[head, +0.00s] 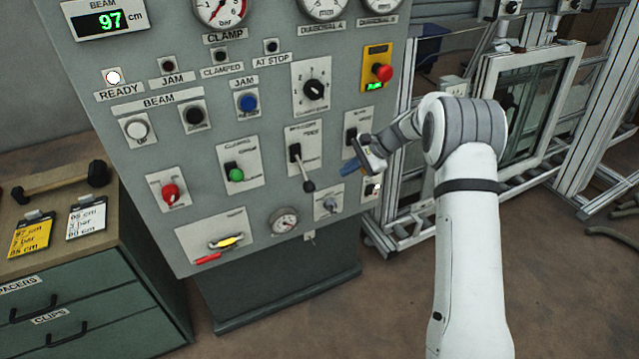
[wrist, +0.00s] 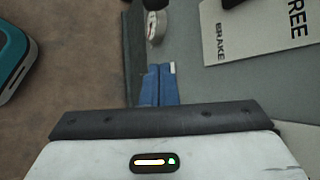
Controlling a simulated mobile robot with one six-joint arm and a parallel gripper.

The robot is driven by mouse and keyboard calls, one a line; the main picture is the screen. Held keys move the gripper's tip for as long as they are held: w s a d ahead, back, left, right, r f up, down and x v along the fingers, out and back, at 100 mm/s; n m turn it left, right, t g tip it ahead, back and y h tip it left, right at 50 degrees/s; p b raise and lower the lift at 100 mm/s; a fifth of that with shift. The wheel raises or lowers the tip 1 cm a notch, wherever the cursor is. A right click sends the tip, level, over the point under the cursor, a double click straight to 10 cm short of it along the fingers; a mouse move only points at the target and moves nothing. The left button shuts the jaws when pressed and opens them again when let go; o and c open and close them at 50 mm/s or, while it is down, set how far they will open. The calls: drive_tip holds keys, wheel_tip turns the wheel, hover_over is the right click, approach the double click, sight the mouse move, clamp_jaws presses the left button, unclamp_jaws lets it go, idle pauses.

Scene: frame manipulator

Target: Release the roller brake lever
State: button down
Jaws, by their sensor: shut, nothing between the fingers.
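In the wrist view, a plate lettered BRAKE and FREE (wrist: 255,50) shows at the upper right, cut by the frame. It seems to be this lever's plate, but no lever shows there. My gripper (head: 350,169) is shut and empty, to the right of the lever knob and apart from it. Its blue fingers (wrist: 158,85) are together in the wrist view.
A switch plate (head: 352,122) sits just above my gripper, partly hidden by it. A small knob plate (head: 328,204) and a gauge (head: 284,220) lie below. A red stop button (head: 382,72) is higher up. An aluminium frame (head: 480,110) stands to the right.

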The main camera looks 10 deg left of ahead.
sight(304, 174)
drive_tip(key=s+a+f+p, duration=0.2)
drive_tip(key=a+f+p, duration=0.2)
drive_tip(key=a, duration=0.4)
drive_tip(key=shift+s+f, duration=0.2)
drive_tip(key=shift+s, duration=0.1)
drive_tip(key=shift+d+r, duration=0.1)
drive_tip(key=shift+d, duration=0.1)
idle(0.4)
drive_tip(key=shift+s+d+r, duration=0.1)
drive_tip(key=shift+r, duration=0.1)
